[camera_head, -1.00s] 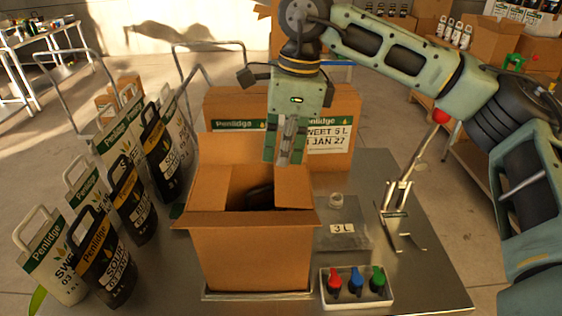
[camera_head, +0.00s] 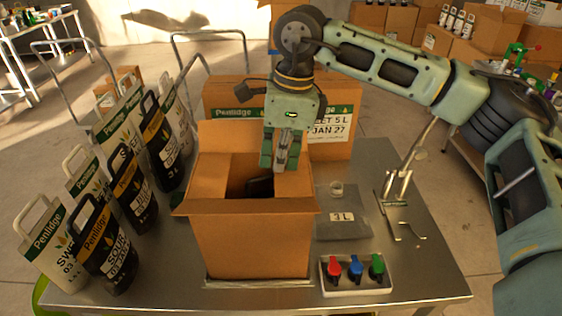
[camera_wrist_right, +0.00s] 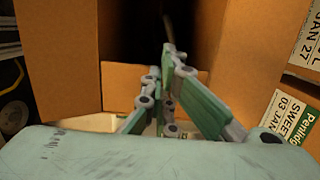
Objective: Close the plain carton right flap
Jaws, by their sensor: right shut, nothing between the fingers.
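The plain carton (camera_head: 252,248) stands open-topped on the metal table, with a dark object (camera_head: 259,187) inside. Its back flap (camera_head: 227,137) stands up and its front flap (camera_head: 240,206) is folded outward. A brown panel at the carton's right side (camera_head: 293,186) shows below my right gripper (camera_head: 281,165); I cannot tell how far the right flap is bent. My right gripper is shut and empty, pointing down at the carton's right rear; contact is unclear. The right wrist view shows its fingers (camera_wrist_right: 178,105) between brown carton panels (camera_wrist_right: 238,60). My left gripper is not in view.
Several pouches (camera_head: 130,190) stand left of the carton. A large labelled carton (camera_head: 335,120) is behind.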

